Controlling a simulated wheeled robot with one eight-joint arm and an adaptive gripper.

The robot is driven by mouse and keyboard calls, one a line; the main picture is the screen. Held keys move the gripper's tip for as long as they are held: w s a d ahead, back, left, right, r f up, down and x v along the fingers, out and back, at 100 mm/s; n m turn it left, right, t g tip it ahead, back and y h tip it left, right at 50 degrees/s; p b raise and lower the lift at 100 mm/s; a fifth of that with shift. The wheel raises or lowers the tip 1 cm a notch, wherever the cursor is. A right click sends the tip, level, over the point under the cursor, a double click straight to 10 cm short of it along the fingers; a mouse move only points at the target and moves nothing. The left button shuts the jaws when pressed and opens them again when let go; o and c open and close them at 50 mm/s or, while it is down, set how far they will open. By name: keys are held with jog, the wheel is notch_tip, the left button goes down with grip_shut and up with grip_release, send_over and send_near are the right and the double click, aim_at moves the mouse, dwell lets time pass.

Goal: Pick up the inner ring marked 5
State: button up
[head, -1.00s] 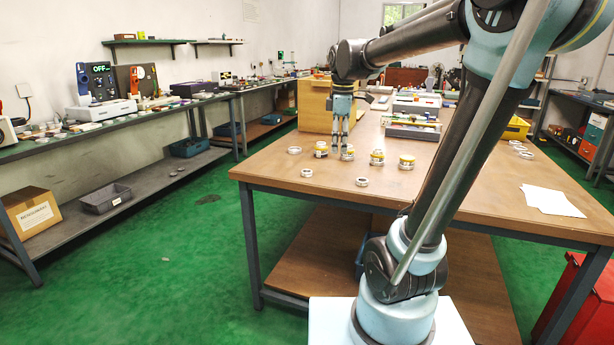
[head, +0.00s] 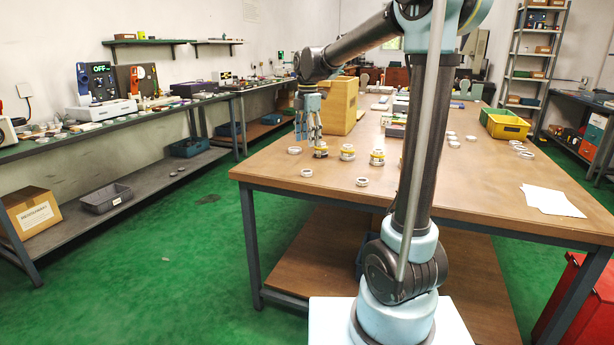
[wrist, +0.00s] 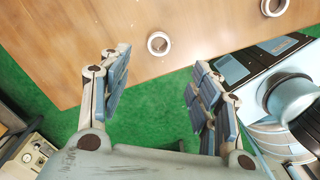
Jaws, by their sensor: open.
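My gripper (head: 308,137) hangs above the left part of the wooden table, fingers pointing down. In the wrist view my gripper (wrist: 160,80) is open, with nothing between its fingers. One pale ring (head: 294,150) lies flat at the table's left. Two more lie flat near the front edge: one ring (head: 306,173) and another ring (head: 361,182). Yellow-banded ring stacks stand in a row: the left stack (head: 321,153), the middle stack (head: 347,153) and the right stack (head: 377,158). The wrist view shows a ring (wrist: 158,43) near the table edge. No number is readable.
The table (head: 470,190) has bare wood at its front. A wooden box (head: 340,105) stands behind the stacks. A yellow bin (head: 507,125), several loose rings (head: 522,152) and white paper (head: 552,200) are at the right. My arm crosses the middle of the head view.

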notch_tip(320, 180, down, 12)
jog(key=shift+a+r, duration=0.1)
jog(key=shift+a, duration=0.05)
dwell(0.6)
jog(key=shift+c, duration=0.4)
jog(key=c, duration=1.1)
